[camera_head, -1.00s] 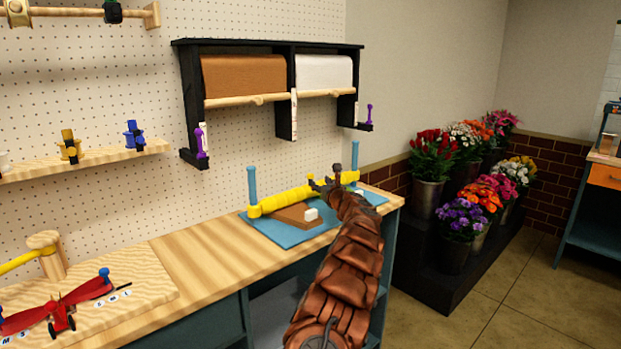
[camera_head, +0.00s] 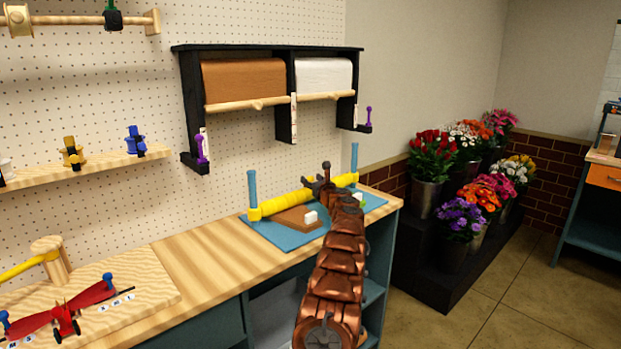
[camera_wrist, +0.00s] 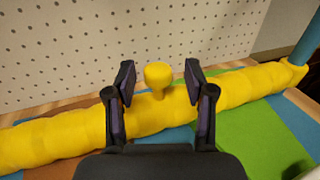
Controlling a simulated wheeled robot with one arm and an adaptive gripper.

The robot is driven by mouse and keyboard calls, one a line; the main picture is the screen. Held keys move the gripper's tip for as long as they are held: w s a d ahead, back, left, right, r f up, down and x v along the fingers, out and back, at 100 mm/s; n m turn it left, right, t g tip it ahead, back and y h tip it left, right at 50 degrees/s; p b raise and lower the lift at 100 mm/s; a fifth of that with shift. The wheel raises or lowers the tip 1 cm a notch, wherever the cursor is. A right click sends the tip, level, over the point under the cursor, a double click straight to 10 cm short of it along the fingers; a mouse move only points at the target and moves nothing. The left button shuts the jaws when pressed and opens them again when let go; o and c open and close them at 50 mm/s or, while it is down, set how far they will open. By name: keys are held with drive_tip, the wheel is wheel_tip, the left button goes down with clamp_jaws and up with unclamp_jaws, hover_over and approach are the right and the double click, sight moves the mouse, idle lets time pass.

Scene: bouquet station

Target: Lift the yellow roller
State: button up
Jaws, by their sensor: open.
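The yellow roller (camera_head: 287,202) lies across a blue base between two blue posts on the workbench. It also shows in the wrist view (camera_wrist: 60,140), running from the lower left to the upper right, with a yellow knob (camera_wrist: 158,75) standing up from its middle. My gripper (camera_head: 322,182) is at the roller's middle in the head view and hides part of it. In the wrist view my gripper (camera_wrist: 158,82) is open, with one finger on each side of the knob. I cannot tell whether the fingers touch the roller.
The blue posts (camera_head: 253,188) and (camera_wrist: 308,42) stand at the roller's ends. A pegboard (camera_wrist: 60,45) rises behind. A red toy plane (camera_head: 66,318) sits at the left.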

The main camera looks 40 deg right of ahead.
drive_tip(key=shift+w+d+r, duration=0.1)
drive_tip(key=shift+w+d, duration=0.05)
drive_tip(key=shift+w, duration=0.25)
drive_tip(key=shift+w+p, duration=0.2)
drive_tip(key=shift+p, duration=0.15)
clamp_jaws()
idle(0.4)
